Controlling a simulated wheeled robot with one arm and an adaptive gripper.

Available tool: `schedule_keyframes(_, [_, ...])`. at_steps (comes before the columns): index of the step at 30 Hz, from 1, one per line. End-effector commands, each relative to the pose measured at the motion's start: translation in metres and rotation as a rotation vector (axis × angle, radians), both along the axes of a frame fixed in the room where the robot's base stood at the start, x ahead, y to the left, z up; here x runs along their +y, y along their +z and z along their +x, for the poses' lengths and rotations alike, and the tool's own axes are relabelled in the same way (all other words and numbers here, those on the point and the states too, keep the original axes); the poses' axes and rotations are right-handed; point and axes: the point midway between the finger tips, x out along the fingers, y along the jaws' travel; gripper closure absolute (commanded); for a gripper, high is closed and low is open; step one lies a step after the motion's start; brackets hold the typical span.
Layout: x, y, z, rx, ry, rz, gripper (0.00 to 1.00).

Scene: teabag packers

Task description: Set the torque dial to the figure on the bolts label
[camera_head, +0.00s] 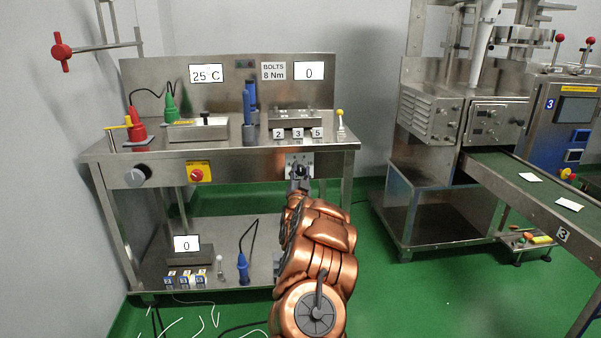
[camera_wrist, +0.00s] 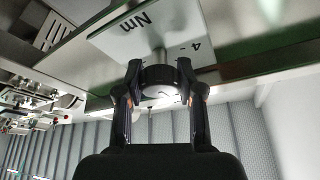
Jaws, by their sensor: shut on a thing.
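The bolts label (camera_head: 273,72) on the bench's back panel reads "BOLTS 8 Nm". The torque dial's pale plate (camera_head: 291,160) is on the bench's front edge. In the wrist view the plate (camera_wrist: 135,35) shows "Nm" and a "4"; other figures are hidden or out of frame. The dark round dial (camera_wrist: 157,80) sits between the two fingers of my gripper (camera_wrist: 159,72), which is shut on it from both sides. In the head view my gripper (camera_head: 299,175) reaches the plate and covers part of the dial. The dial's pointed setting cannot be read.
A display (camera_head: 309,71) beside the label reads "0". Green floor lies clear right of my arm.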

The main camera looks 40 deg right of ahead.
Motion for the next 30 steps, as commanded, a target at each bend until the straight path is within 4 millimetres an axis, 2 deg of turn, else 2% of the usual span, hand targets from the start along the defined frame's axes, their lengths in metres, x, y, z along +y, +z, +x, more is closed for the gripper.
schedule_keyframes(15, [0.0007,0.0002,0.0008,-0.239,0.002,0.313,0.98])
schedule_keyframes(30, [0.0002,0.0008,0.0004,-0.303,0.000,0.399,0.98])
